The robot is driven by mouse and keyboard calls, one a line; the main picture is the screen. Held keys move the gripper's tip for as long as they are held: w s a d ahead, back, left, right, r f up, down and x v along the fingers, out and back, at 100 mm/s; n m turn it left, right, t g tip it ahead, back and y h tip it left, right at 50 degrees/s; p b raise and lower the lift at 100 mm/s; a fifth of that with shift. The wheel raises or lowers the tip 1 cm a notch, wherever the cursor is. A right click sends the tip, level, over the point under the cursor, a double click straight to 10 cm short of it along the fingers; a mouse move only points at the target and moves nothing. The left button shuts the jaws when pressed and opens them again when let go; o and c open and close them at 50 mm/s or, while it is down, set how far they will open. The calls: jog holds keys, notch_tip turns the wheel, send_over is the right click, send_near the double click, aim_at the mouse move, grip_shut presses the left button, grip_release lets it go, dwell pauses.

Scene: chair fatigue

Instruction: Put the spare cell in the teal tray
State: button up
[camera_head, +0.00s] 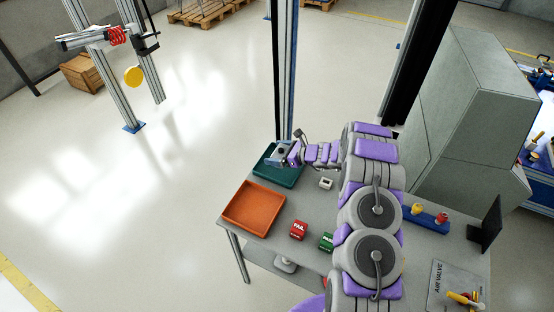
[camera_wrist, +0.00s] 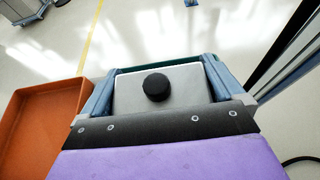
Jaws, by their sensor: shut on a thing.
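The teal tray (camera_head: 284,180) sits at the far left corner of the grey table, beyond an orange tray. My gripper (camera_head: 283,153) is over the teal tray and hides part of it. In the wrist view my gripper (camera_wrist: 160,85) is shut on a silver-grey block with a round black knob (camera_wrist: 182,104), which looks to be the spare cell. The block is between the two blue-grey fingers. I cannot tell whether its underside touches the tray floor.
The orange tray (camera_head: 253,208) looks empty and also shows in the wrist view (camera_wrist: 40,125). A small pale block (camera_head: 326,183), a red FAIL block (camera_head: 299,230) and a green block (camera_head: 326,241) are on the table. A blue rack (camera_head: 427,217) and a dark upright panel (camera_head: 486,224) stand at right.

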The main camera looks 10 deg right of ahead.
notch_tip(320, 180, down, 3)
jog(key=shift+f+b, duration=0.15)
jog(key=shift+b, duration=0.3)
jog(key=shift+a, duration=0.15)
jog(key=o, duration=1.1)
